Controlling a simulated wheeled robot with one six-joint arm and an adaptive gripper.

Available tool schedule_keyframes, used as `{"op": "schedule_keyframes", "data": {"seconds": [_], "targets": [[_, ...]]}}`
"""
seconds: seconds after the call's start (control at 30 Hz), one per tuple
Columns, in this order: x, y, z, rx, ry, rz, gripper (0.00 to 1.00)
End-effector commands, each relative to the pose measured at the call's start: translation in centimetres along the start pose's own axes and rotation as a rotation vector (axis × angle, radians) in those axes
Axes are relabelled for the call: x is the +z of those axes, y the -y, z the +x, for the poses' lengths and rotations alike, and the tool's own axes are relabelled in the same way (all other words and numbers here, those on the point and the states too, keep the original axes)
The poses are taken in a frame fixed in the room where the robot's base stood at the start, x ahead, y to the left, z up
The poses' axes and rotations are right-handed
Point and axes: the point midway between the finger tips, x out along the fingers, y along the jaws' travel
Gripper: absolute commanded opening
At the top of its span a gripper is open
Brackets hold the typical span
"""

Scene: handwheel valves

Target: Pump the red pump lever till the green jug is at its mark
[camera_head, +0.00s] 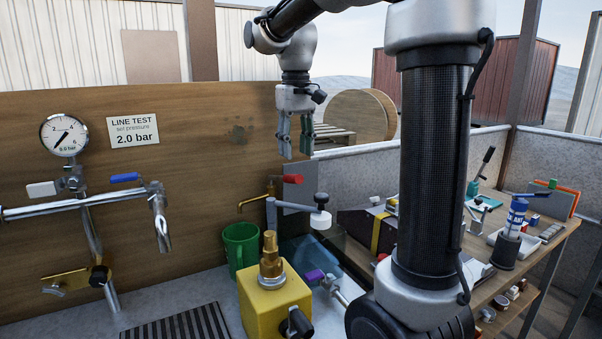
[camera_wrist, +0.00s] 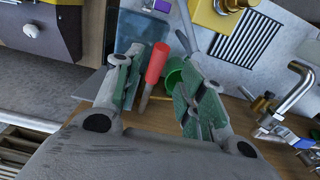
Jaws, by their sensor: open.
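The green jug (camera_head: 241,247) stands on the bench under a brass spout (camera_head: 254,200), partly behind the yellow block. In the wrist view the jug (camera_wrist: 175,73) is partly hidden by the right finger. I cannot make out its mark or its level. My gripper (camera_head: 295,150) points down above the red lever, open and empty, apart from it. It also shows in the wrist view (camera_wrist: 155,90).
A yellow block with a brass fitting (camera_head: 272,300) stands in front of the jug. A crank with a white knob (camera_head: 320,219) and a blue bin (camera_head: 312,256) are close by. Pipes with a gauge (camera_head: 64,135) are at left. A cluttered side table (camera_head: 540,255) is at right.

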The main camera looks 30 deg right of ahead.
Motion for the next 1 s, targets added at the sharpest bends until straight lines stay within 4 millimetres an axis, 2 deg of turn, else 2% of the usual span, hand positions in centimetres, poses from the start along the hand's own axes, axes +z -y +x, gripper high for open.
{"op": "schedule_keyframes", "data": {"seconds": [0.73, 1.0], "targets": [[0.1, 0.0, 8.5, 0.000, 0.002, 0.000, 0.40], [0.1, 0.0, 8.8, 0.000, 0.000, 0.000, 0.40]]}}
